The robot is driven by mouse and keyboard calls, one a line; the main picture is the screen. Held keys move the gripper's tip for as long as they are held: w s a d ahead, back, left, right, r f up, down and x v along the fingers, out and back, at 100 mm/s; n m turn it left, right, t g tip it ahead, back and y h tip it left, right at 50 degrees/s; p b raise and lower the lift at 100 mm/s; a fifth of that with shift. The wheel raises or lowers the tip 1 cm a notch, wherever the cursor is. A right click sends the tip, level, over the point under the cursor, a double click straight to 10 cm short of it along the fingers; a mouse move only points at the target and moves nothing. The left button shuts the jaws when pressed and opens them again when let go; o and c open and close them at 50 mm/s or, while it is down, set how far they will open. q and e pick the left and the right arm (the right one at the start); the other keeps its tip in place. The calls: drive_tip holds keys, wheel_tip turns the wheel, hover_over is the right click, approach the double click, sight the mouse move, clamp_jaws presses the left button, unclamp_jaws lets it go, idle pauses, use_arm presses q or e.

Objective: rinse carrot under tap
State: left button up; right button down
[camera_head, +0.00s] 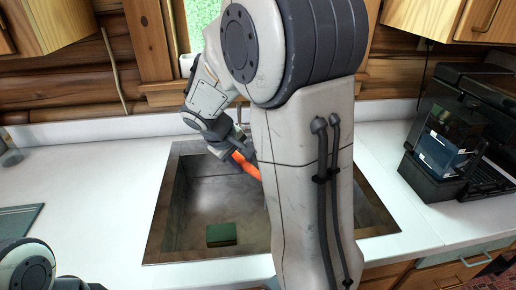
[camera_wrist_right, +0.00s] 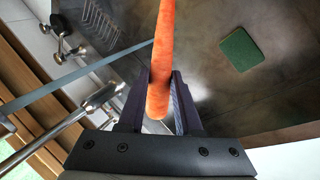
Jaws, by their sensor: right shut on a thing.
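My right gripper (camera_head: 240,148) is over the back part of the sink (camera_head: 160,220), shut on an orange carrot (camera_head: 246,166). In the right wrist view the carrot (camera_wrist_right: 164,50) sticks out beyond the fingers (camera_wrist_right: 160,95), its thick end between them. A chrome tap (camera_wrist_right: 92,105) shows left of the fingers, apart from the carrot. In the head view my right arm hides most of the tap and part of the sink. I cannot tell whether water is running. Only parts of my left arm show at the lower left; its gripper is out of view.
A green sponge (camera_head: 221,235) lies on the sink floor; it also shows in the right wrist view (camera_wrist_right: 241,50). A dark coffee machine (camera_head: 455,140) stands on the right counter. A green board (camera_head: 18,222) lies on the left. The white counter (camera_head: 95,190) left of the sink is clear.

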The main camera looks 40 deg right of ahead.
idle(0.4)
drive_tip(key=s+a+r+p, duration=0.1)
drive_tip(key=a+r+p, duration=0.1)
drive_tip(key=a+r, duration=0.2)
drive_tip(key=shift+a, duration=0.45)
drive_tip(key=shift+s, duration=0.15)
idle(0.4)
